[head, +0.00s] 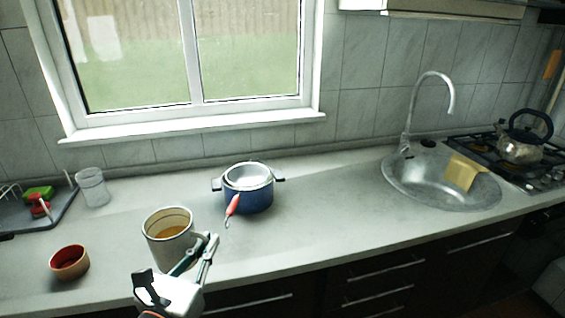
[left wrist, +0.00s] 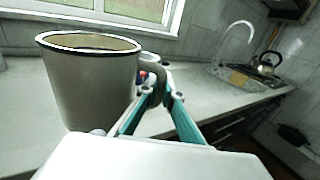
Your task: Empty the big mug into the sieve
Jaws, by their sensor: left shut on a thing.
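The big mug (head: 160,250) is grey with a dark rim and stands upright at the front of the counter. An orange-brown content (head: 172,230) shows inside it. My left gripper (head: 208,245) is at its right side, shut on its handle. In the left wrist view the mug (left wrist: 92,90) fills the left, with the gripper (left wrist: 160,88) on its handle. I cannot tell whether the mug touches the counter. The sieve (head: 246,175) rests in the top of a blue pot (head: 254,200), its red handle (head: 233,205) pointing toward the front. My right gripper is out of view.
A small red-brown bowl (head: 70,263) stands left of the mug. A clear glass (head: 93,188) and a dark drying tray (head: 62,208) are farther left. The sink (head: 415,190) and a kettle (head: 520,150) on the hob are at right. The counter between pot and sink is clear.

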